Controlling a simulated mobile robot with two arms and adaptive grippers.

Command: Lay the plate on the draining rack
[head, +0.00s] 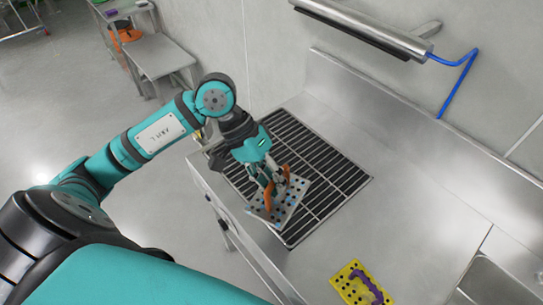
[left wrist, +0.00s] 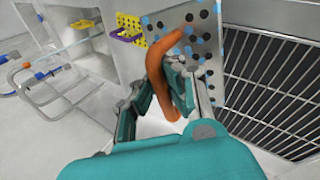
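The plate (head: 291,209) is pale grey with dark holes, blue marks and an orange handle (left wrist: 157,85). It shows in the left wrist view (left wrist: 205,50) too. My left gripper (head: 273,184) is shut on the orange handle, its fingers (left wrist: 170,88) on the bar. The plate is over the front part of the draining rack (head: 328,195), a dark slatted grate set in the steel bench. The rack is at the right in the left wrist view (left wrist: 262,80). I cannot tell whether the plate touches the rack. My right gripper is not in view.
A yellow perforated plate (head: 348,288) with a purple handle lies on the steel bench, right of the rack. A sink (head: 490,285) is at the lower right. A wall bar with a blue hose (head: 458,85) is behind. Bench between rack and sink is mostly clear.

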